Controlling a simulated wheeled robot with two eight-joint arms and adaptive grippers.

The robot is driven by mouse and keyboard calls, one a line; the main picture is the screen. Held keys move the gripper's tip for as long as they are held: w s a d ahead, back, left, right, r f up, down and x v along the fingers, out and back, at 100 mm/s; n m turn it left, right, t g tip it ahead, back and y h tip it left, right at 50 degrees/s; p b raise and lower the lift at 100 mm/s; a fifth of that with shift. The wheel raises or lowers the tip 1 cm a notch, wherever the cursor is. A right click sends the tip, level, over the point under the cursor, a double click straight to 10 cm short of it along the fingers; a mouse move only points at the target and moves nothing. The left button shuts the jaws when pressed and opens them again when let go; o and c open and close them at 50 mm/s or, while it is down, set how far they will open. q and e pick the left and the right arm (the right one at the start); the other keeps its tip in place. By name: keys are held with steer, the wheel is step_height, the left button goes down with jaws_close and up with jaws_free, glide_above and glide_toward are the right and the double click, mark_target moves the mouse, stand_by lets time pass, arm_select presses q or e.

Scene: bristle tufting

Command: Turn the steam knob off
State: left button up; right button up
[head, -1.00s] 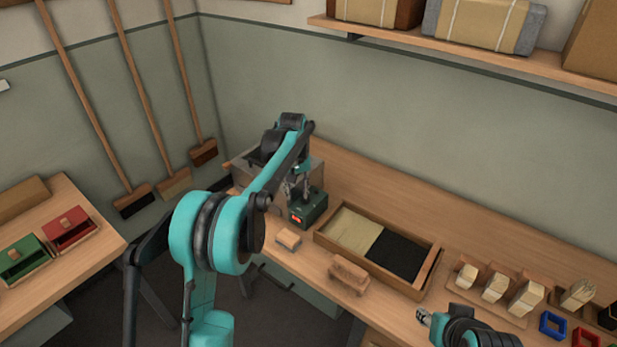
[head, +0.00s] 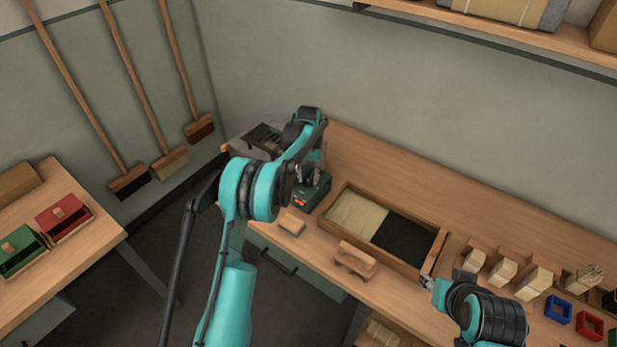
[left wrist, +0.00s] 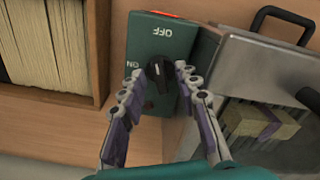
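The steam knob (left wrist: 158,72) is a black knob on a dark green box (left wrist: 150,40) in the left wrist view. The box has white OFF and ON labels and a lit red patch at its edge; I cannot tell surely which label the knob points to. The green box also shows in the head view (head: 318,191). My left gripper (left wrist: 160,76) is open, with a finger on either side of the knob; contact is not clear. In the head view my left gripper (head: 310,178) is over the box. My right gripper (head: 428,281) is near the tray's right end, its fingers too small to judge.
A wooden tray (head: 436,249) with pale and black bristles lies right of the box. A metal container (left wrist: 275,65) stands close on its other side. Wooden blocks (head: 355,261) lie at the bench front. Brooms (head: 172,163) hang on the wall.

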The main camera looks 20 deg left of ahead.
arm_select(q)
jaws_close()
steer(key=m, duration=0.4)
steer(key=shift+m, duration=0.4)
jaws_free()
